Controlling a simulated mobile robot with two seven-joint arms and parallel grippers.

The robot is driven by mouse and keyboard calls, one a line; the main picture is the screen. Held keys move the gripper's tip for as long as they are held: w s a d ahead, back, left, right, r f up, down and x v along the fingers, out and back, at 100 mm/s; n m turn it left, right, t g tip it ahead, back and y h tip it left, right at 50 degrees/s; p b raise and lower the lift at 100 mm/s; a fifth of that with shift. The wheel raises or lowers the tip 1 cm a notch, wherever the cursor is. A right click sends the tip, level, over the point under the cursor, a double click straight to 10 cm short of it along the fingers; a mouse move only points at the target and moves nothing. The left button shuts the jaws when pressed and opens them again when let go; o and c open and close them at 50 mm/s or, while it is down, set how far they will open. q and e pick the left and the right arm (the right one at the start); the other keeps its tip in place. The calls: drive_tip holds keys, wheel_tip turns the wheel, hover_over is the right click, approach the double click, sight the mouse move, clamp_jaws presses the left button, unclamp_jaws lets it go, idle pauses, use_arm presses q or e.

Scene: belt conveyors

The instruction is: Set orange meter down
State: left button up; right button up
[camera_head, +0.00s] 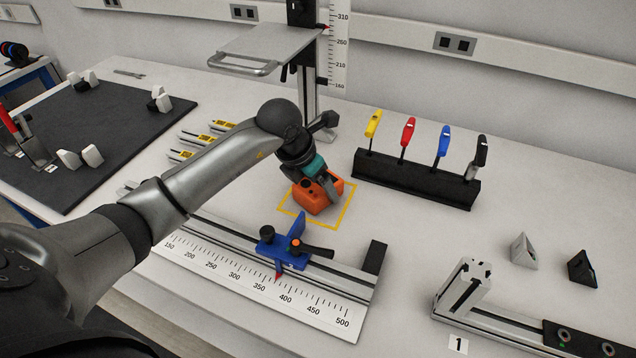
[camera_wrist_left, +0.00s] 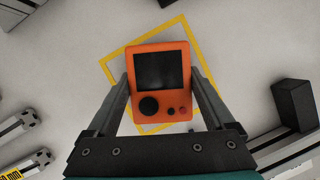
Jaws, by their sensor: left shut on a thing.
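The orange meter (camera_head: 315,197) is a small boxy device at the yellow square outline (camera_head: 347,206) on the white table. In the left wrist view the meter (camera_wrist_left: 159,82) shows its dark screen and black knobs, and it is turned relative to the yellow outline (camera_wrist_left: 112,55) around it. My left gripper (camera_head: 316,188) reaches down from above and is shut on the meter, with a finger on each side in the left wrist view (camera_wrist_left: 160,90). I cannot tell whether the meter's underside touches the table. My right gripper is not in view.
A ruler rail with a blue slider (camera_head: 285,250) lies in front of the outline. A black rack (camera_head: 415,180) with colored-handled tools stands behind right. A height stand with a grey shelf (camera_head: 265,45) is at the back.

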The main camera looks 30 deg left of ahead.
use_arm(q)
drive_tip(key=shift+f, duration=0.15)
drive_tip(key=o, duration=1.3)
drive_tip(key=shift+r, duration=0.4)
drive_tip(key=p+v, duration=0.1)
drive_tip(key=v, duration=1)
drive_tip(key=shift+s+r+p, duration=0.2)
drive_tip(key=shift+p, duration=0.15)
drive_tip(key=shift+a, duration=0.15)
